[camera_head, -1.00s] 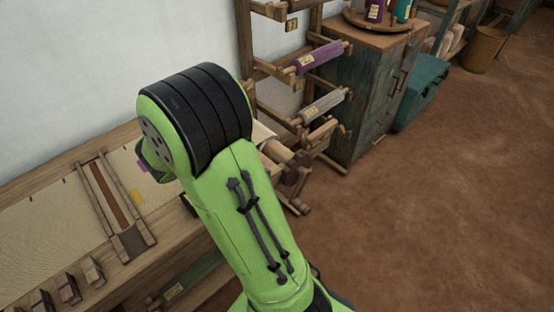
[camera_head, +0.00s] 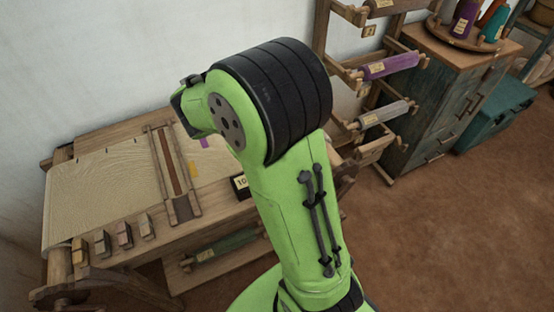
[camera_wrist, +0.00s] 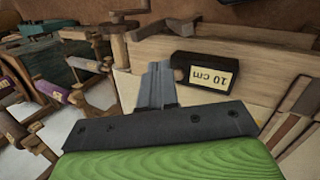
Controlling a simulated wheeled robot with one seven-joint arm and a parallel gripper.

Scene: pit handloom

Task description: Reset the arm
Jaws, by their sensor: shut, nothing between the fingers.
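My green arm rises through the middle of the head view and bends left over the wooden loom table (camera_head: 105,255). My gripper (camera_wrist: 158,72) shows in the wrist view as grey fingers closed together, with nothing between them. Beyond the fingers lies a black block with a "10 cm" label (camera_wrist: 205,75), apart from them. In the head view the same block (camera_head: 240,186) is partly hidden by my arm. The gripper's fingertips are hidden in the head view.
A wooden frame (camera_head: 172,172) lies on the pale cloth (camera_head: 95,190). Several small blocks (camera_head: 123,235) line the table's front edge. A rack with a purple roll (camera_head: 390,66) and a dark cabinet (camera_head: 440,95) stand behind on the right. Brown floor (camera_head: 450,225) at right is clear.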

